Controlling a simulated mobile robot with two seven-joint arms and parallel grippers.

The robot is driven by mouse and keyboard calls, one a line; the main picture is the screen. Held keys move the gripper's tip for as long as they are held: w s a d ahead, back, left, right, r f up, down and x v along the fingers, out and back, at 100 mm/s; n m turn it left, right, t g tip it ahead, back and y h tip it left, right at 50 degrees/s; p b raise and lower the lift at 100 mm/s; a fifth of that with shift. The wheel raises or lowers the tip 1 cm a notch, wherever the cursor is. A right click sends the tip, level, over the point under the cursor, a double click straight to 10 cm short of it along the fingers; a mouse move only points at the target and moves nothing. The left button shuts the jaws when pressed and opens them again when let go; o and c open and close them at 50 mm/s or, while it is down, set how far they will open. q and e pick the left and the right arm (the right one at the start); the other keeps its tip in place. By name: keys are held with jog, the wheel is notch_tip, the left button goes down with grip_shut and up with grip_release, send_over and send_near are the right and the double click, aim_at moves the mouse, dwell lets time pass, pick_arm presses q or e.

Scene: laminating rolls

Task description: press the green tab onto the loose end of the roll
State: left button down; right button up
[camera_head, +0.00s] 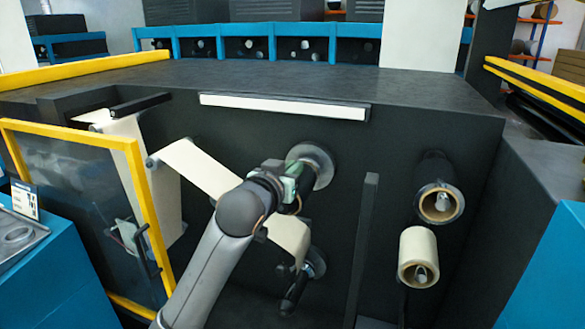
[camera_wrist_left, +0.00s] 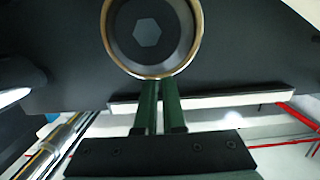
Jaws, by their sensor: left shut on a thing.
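My left gripper (camera_head: 291,186) is in front of the upper middle spindle with a grey disc (camera_head: 320,166). In the left wrist view its two dark green fingers (camera_wrist_left: 159,84) are close together, with their tips at the lower tan rim of a round core (camera_wrist_left: 196,40) with a hexagonal centre. They appear shut on that rim. A cream web (camera_head: 203,168) runs from the left roller and passes behind my left arm. A cream strip (camera_head: 290,236) hangs below the gripper, by the lower spindle (camera_head: 297,288). I cannot make out a separate green tab. My right gripper is not in view.
A dark upright bar (camera_head: 366,250) stands between. A yellow-framed clear door (camera_head: 137,185) stands open at left. A long white bar (camera_head: 283,107) crosses above.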

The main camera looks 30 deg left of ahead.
pick_arm(q)
jog(key=shift+f, duration=0.2)
jog(key=c, duration=0.9)
grip_release()
jog(key=shift+c, duration=0.2)
jog(key=shift+r, duration=0.1)
